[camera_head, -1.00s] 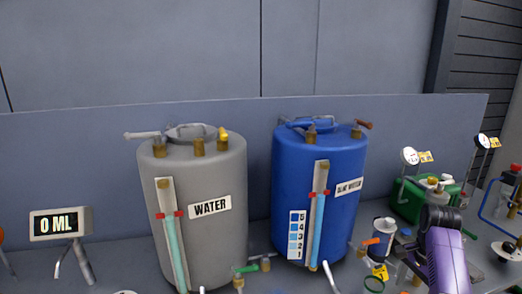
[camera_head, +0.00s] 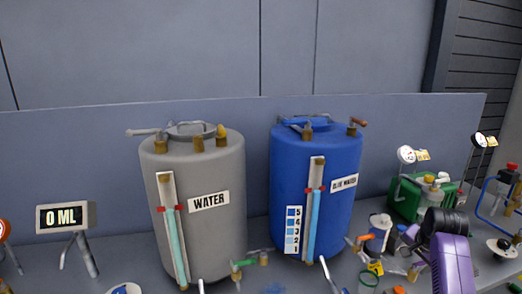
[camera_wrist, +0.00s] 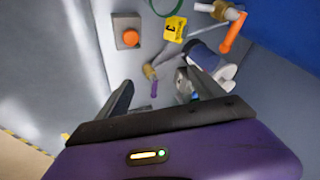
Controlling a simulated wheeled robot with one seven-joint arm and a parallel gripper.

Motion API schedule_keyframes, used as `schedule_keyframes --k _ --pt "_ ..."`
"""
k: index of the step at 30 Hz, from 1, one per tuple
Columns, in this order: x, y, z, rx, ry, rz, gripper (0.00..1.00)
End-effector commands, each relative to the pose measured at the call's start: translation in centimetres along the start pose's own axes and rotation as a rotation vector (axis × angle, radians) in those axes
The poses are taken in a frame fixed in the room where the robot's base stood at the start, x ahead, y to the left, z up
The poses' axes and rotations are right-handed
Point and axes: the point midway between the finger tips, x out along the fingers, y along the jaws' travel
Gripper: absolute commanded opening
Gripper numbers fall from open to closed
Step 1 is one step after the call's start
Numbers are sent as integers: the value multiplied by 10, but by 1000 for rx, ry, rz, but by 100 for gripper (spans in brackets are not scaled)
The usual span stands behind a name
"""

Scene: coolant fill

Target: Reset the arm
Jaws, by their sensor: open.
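My purple arm (camera_head: 453,265) rises at the lower right of the head view, in front of the bench's right side. My gripper (camera_wrist: 153,90) shows in the wrist view with its two dark fingers spread apart. Nothing is held between them. The fingertips do not show clearly in the head view.
A grey water tank (camera_head: 215,235) and a blue water tank (camera_head: 285,175) stand on the bench. A display (camera_head: 62,218) reads 0 ML. A green machine (camera_head: 405,198) stands right. The wrist view shows an orange button (camera_wrist: 130,38), a yellow tag (camera_wrist: 174,28) and an orange-handled valve (camera_wrist: 232,32).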

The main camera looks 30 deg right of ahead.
Motion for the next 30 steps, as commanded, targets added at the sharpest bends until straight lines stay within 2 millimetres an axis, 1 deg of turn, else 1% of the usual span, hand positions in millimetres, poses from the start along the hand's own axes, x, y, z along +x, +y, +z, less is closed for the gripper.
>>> schedule_keyframes --k 3,5,8,10,14,15,17,21,23,24,26,27,29,30 --pt "6 -12 9 -97 111 -99 78" --pt "8 -19 20 -160 178 -159 78" --pt "6 -27 48 -267 284 -251 78" --pt "1 -30 71 -336 353 -310 78" --pt "-15 -30 118 -451 462 -407 78" --pt "-21 -28 133 -484 492 -434 78" --pt "-32 -24 156 -530 534 -473 78" --pt "-62 -10 208 -625 621 -561 78" --pt "-77 -2 229 -663 653 -596 78" --pt "-87 5 243 -686 672 -618 78" --pt "-103 15 263 -719 699 -652 78" --pt "-114 22 276 -741 716 -674 78" --pt "-131 33 294 -771 737 -705 78" --pt "-143 41 305 -790 749 -726 78"
